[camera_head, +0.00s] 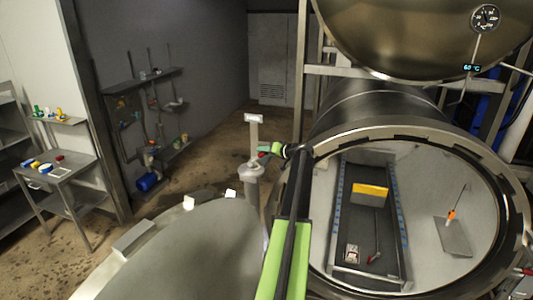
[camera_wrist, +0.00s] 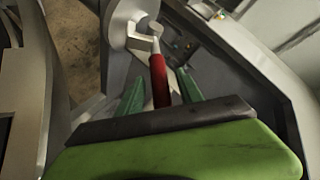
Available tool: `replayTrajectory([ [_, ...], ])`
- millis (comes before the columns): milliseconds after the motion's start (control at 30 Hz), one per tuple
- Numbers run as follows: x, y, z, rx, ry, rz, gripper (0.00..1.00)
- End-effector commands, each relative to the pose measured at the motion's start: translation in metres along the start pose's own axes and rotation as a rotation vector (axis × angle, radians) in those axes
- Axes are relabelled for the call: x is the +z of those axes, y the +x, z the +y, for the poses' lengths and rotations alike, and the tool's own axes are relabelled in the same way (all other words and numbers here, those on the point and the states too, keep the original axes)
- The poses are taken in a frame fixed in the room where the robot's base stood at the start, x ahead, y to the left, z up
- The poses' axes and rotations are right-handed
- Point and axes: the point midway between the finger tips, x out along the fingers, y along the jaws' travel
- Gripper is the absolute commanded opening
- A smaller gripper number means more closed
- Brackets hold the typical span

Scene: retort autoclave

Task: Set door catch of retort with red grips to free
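A lever with a red grip (camera_wrist: 160,80) hangs from a pale round metal hub (camera_wrist: 122,32) in the wrist view. My gripper (camera_wrist: 159,84) has its two green fingers on either side of the red grip, with gaps showing, so it looks open around it. In the head view my gripper (camera_head: 268,151) is beside a grey post (camera_head: 252,190), and only a small bit of red shows there. The retort (camera_head: 380,112) stands at right with its round mouth open. A large round grey door (camera_head: 205,250) fills the lower middle. The catch's marked positions are not readable.
Inside the retort is a dark tray (camera_head: 345,215) with a yellow block (camera_head: 370,193). An orange-gripped lever (camera_head: 452,213) is at right. A side table (camera_head: 50,175) with small coloured items stands at far left. Open floor lies behind the post.

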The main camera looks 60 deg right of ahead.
Motion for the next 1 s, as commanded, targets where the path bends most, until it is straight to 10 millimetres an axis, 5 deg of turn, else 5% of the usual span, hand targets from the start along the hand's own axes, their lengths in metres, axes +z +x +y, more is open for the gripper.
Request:
replayTrajectory([
  [267,-0.001,-0.014,-0.001,0.001,0.001,0.001,0.43],
  [700,0.026,-0.119,0.022,0.002,0.002,0.002,0.43],
  [1000,0.033,-0.145,0.030,0.001,0.001,0.002,0.43],
])
